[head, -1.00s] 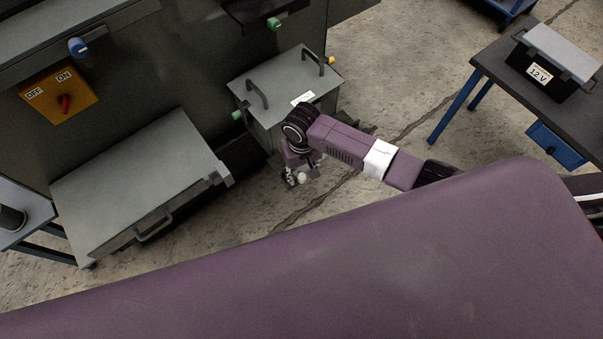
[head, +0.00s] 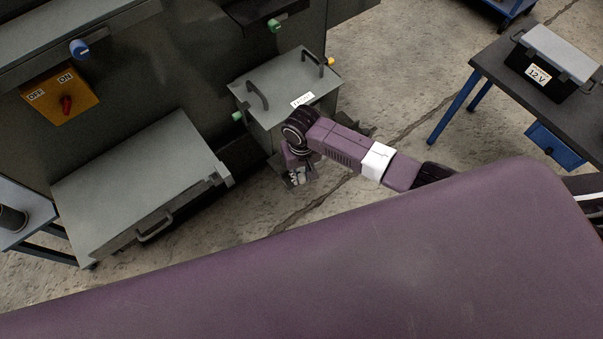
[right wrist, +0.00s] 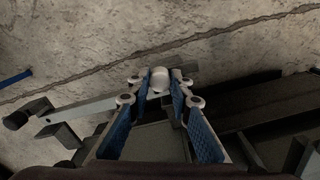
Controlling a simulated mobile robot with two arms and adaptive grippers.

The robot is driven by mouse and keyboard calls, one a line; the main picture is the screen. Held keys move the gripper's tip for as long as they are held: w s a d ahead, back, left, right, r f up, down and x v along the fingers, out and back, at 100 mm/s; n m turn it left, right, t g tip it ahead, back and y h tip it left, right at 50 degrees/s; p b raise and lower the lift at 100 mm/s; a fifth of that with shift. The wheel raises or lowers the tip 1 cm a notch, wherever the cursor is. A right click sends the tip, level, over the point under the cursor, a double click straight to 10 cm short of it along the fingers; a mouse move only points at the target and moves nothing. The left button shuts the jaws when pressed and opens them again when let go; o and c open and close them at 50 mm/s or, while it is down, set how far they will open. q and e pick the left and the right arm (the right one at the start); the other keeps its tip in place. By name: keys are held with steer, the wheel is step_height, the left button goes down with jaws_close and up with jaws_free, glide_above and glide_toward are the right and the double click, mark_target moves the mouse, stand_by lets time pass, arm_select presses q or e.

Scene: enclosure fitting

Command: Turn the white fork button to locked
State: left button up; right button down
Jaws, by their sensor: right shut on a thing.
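The white fork button (right wrist: 160,78) is a small pale round knob in the right wrist view, between the tips of my right gripper (right wrist: 160,90). The gripper's two blue-padded fingers are shut on it, one at each side. In the head view my right gripper (head: 297,178) is low at the front of the grey box with two handles (head: 284,88), and its fingers mostly cover the button. The button's marks, and so its locked or unlocked setting, cannot be read. My left gripper is not in view.
A dark cabinet carries a yellow OFF/ON switch plate (head: 50,105), a blue knob (head: 79,48) and a green knob (head: 274,25). A grey lidded box (head: 140,180) stands at left. A table with a 12 V battery (head: 548,68) stands at right. Concrete floor between is free.

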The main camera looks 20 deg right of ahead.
steer(key=m+p, duration=0.4)
steer(key=p, duration=0.1)
steer(key=shift+a+r, duration=0.1)
steer(key=shift+r, duration=0.15)
steer(key=m+p, duration=0.2)
steer(key=m, duration=0.2)
steer(key=shift+f+p, duration=0.1)
steer(key=shift+p, duration=0.25)
steer(key=m+p, duration=0.2)
steer(key=m, duration=0.2)
steer(key=shift+m, duration=0.3)
steer(key=m+p, duration=0.1)
steer(key=m, duration=0.3)
steer(key=shift+f+m, duration=0.15)
steer(key=shift+m, duration=0.25)
steer(key=c, duration=1.7)
jaws_free()
steer(key=shift+c, duration=0.2)
